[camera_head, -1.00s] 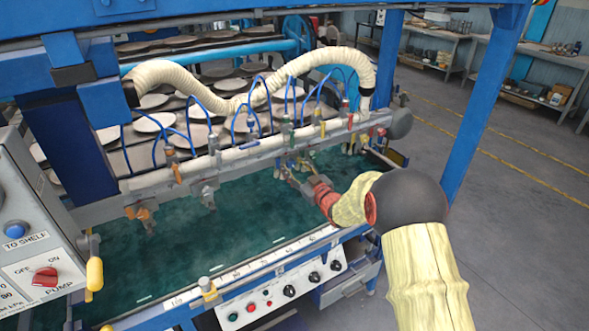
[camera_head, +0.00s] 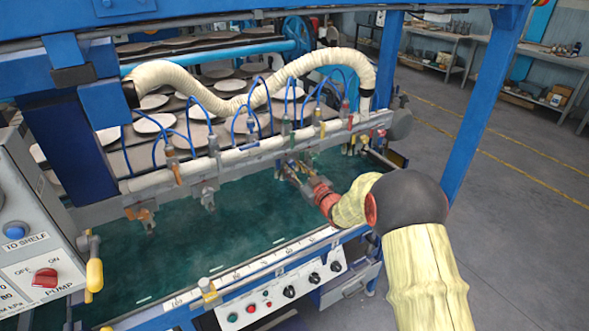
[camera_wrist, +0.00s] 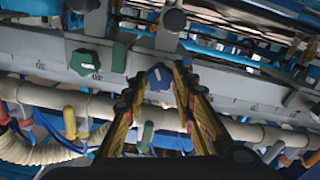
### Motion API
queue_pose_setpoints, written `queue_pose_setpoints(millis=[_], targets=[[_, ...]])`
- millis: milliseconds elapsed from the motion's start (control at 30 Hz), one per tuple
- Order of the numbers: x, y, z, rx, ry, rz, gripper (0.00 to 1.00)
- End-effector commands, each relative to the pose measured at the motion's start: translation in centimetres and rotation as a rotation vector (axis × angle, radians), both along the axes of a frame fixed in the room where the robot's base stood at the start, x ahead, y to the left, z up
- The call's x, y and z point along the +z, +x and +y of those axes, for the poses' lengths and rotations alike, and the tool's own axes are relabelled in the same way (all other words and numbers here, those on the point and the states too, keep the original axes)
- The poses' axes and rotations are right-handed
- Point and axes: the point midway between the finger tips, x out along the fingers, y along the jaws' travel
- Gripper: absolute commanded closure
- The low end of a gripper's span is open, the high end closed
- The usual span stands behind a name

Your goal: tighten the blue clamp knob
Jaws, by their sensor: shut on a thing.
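The blue clamp knob (camera_wrist: 160,77) shows in the wrist view, on the grey bar, between the tips of my gripper's two fingers. My gripper (camera_wrist: 157,84) is shut on it, with the fingers slanting in from both sides. In the head view my gripper (camera_head: 287,170) reaches to the right part of the rail over the green bed.
A green knob (camera_wrist: 84,62) sits left of the blue one on the grey bar (camera_wrist: 225,80). Blue hoses and a cream pipe (camera_wrist: 60,97) run close by. In the head view, a control box (camera_head: 35,225) stands at the left and a blue post (camera_head: 480,110) at the right.

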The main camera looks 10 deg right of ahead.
Motion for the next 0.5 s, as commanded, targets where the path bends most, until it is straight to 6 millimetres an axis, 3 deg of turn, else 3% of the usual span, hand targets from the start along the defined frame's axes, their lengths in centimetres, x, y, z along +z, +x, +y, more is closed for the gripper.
queue_pose_setpoints(millis=[267, 500], targets=[[0.02, 0.0, 0.0, 0.0, 0.044, 0.014, 0.99], [0.05, 0.0, -0.01, 0.0, 0.182, 0.06, 0.99]])
